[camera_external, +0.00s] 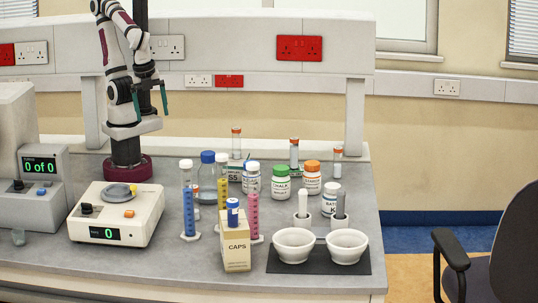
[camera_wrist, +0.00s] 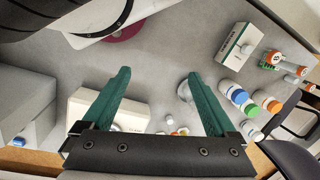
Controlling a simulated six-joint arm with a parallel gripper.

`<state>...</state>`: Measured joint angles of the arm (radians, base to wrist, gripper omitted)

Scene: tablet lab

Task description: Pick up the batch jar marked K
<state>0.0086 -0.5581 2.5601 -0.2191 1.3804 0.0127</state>
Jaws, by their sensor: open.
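The batch jar marked K (camera_external: 329,208) is a white jar standing at the right of the bench in the external view. Its lower part is partly hidden by a pestle in a small holder. In the wrist view I cannot tell which jar is the K one. My gripper (camera_external: 151,104) hangs at the upper left, high above the bench and far from the jar. Its two green fingers are spread apart with nothing between them, as the wrist view (camera_wrist: 158,76) also shows.
Beside the K jar stand a green-capped jar (camera_external: 281,184) and an orange-capped jar (camera_external: 312,180). In front are two white mortars (camera_external: 293,246) on a dark mat (camera_external: 320,264). A CAPS box (camera_external: 236,250), cylinders (camera_external: 188,208) and a scale (camera_external: 113,219) stand further left.

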